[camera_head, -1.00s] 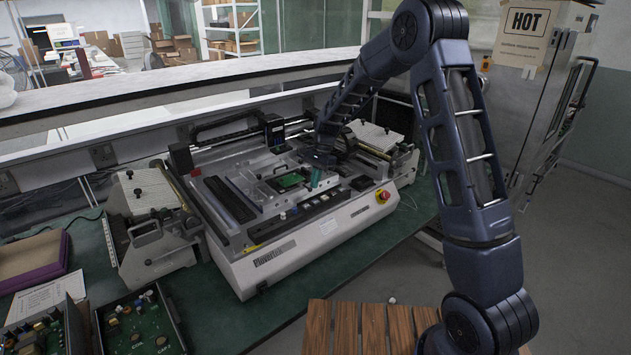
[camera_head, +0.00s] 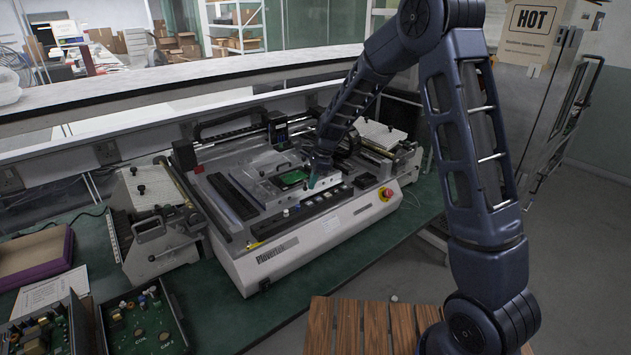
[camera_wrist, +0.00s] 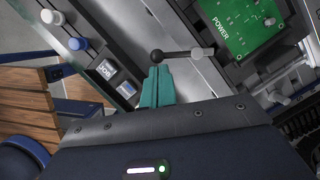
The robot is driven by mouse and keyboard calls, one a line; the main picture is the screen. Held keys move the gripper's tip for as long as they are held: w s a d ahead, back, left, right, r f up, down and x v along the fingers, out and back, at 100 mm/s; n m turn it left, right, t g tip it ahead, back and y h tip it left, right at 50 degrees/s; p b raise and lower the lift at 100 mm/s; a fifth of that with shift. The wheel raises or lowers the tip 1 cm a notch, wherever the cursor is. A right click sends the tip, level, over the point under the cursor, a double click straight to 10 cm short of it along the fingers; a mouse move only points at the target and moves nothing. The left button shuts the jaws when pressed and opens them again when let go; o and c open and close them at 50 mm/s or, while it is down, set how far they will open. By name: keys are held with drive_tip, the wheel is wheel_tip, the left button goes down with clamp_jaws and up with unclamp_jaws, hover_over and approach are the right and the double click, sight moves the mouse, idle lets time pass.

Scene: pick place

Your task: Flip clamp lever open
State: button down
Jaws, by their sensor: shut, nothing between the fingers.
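The board also shows in the head view (camera_head: 292,178) on the machine's bed. My gripper (camera_wrist: 158,69) has teal fingers, shut and empty. Their tips are right by the lever's ball end; I cannot tell whether they touch it. In the head view my gripper (camera_head: 312,181) is just right of the board, and the lever is too small to make out.
The white machine (camera_head: 310,234) stands on a green bench (camera_head: 220,318), with a red stop button (camera_head: 386,194) at its right front. Buttons (camera_wrist: 106,70) line its front edge near my fingers. Trays of circuit parts (camera_head: 145,318) lie front left. A slatted wooden top (camera_head: 345,328) is in front.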

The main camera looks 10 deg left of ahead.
drive_tip(key=m, duration=0.1)
drive_tip(key=s+a+m+t, duration=0.1)
drive_tip(key=m, duration=0.1)
drive_tip(key=shift+a+m, duration=0.3)
drive_tip(key=m, duration=0.1)
drive_tip(key=a+m+t, duration=0.1)
drive_tip(key=m, duration=0.1)
drive_tip(key=shift+s+a, duration=0.15)
drive_tip(key=shift+a, duration=0.1)
drive_tip(key=shift+a+m, duration=0.15)
drive_tip(key=shift+m, duration=0.25)
drive_tip(key=shift+a, duration=0.25)
drive_tip(key=shift+a, duration=0.3)
